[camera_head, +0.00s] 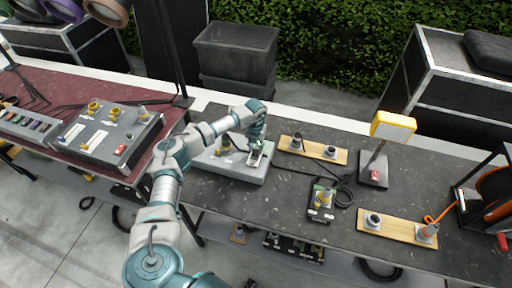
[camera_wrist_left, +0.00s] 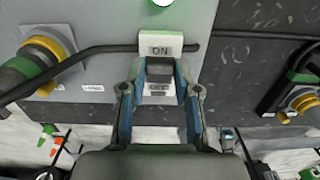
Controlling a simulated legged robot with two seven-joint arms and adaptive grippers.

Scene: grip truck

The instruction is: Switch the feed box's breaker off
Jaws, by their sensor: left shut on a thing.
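The grey feed box (camera_head: 228,166) sits on the dark bench in the middle of the head view. Its breaker plate (camera_wrist_left: 162,43) shows in the wrist view with "ON" printed above. A second label, partly hidden, lies lower between my fingers. The dark breaker toggle (camera_wrist_left: 160,68) sits just below "ON". My left gripper (camera_head: 257,146) is over the right part of the box; in the wrist view its fingers (camera_wrist_left: 160,92) are closed in on the toggle from both sides. My right gripper is not in view.
A black cable (camera_wrist_left: 95,52) passes by the breaker. A yellow-and-green plug (camera_wrist_left: 40,62) is at left. A larger grey panel box (camera_head: 110,138) stands on the red-topped table. Wooden boards with sockets (camera_head: 313,149) and a yellow lamp (camera_head: 393,126) stand right of the box.

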